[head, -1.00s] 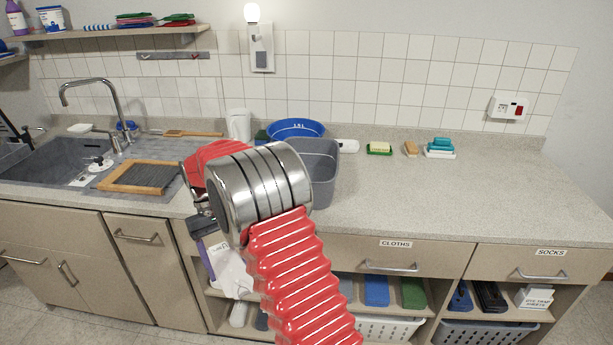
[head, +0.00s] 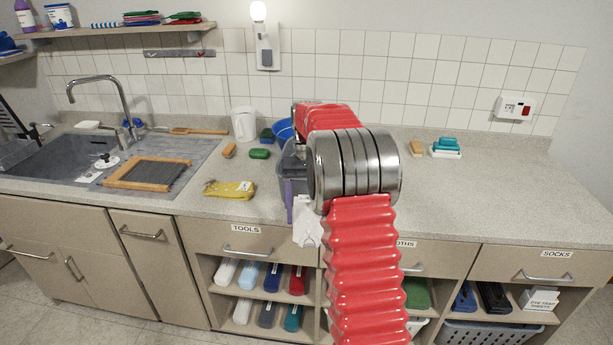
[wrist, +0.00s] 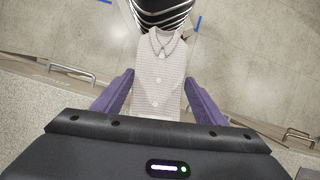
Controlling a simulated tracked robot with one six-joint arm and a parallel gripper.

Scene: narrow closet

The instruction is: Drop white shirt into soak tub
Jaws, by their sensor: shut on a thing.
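The white shirt (head: 306,234) hangs in front of the counter edge, its upper part partly hidden by my arm. In the wrist view the shirt (wrist: 158,70), with collar and buttons, lies between the purple fingers of my gripper (wrist: 160,82), which is shut on it. In the head view only one purple finger (head: 289,203) shows clearly. I cannot tell which one is the soak tub.
A white jug (head: 244,123) stands behind. The sink (head: 62,155) is at left. Drawers and shelves are below.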

